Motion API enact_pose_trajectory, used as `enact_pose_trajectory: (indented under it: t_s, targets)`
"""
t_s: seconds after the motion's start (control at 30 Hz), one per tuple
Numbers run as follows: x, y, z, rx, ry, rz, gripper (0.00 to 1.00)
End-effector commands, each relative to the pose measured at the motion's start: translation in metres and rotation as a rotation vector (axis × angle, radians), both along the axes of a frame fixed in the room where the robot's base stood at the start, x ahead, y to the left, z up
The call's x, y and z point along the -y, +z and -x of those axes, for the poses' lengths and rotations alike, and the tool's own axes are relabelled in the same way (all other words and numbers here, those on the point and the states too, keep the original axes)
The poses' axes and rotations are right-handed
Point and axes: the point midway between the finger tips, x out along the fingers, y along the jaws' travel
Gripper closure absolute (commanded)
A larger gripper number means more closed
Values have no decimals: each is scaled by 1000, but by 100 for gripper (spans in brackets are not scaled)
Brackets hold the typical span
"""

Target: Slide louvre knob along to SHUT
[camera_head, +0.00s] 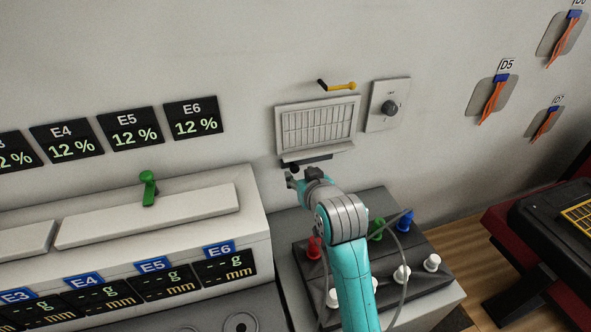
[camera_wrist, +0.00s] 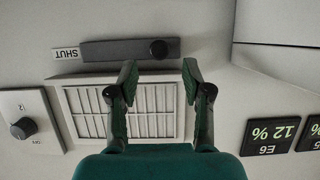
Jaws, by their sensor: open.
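The louvre knob (camera_wrist: 158,50) is a round black knob near the right end of a dark slide track (camera_wrist: 115,50) in the upside-down wrist view. A white SHUT label (camera_wrist: 67,54) sits beyond the track's left end there. The slatted louvre (camera_wrist: 125,110) adjoins the track. In the head view the louvre (camera_head: 317,127) is on the wall with the dark track (camera_head: 310,161) below it. My gripper (camera_wrist: 159,70) is open, its fingertips on either side of the knob in the picture and apparently short of it. It also shows below the track in the head view (camera_head: 296,180).
A dial plate (camera_head: 388,104) is right of the louvre, and a yellow-handled lever (camera_head: 337,85) is above it. A control box with coloured knobs (camera_head: 440,278) stands below, beside my arm. A white cabinet (camera_head: 235,180) with a green handle is at left.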

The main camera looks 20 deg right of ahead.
Motion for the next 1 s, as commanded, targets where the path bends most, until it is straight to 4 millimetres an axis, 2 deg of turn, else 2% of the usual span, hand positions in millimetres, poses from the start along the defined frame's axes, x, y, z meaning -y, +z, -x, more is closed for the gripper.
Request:
enact_pose_trajectory:
  t_s: [0.1,0.3,0.7,0.9,1.0]
  targets:
    - [0,-7,-18,0,0,0,51]
    - [0,-15,-38,1,0,0,51]
    - [0,-18,-43,1,0,0,51]
    - [0,-18,-43,1,0,0,100]
    - [0,-18,-43,1,0,0,100]
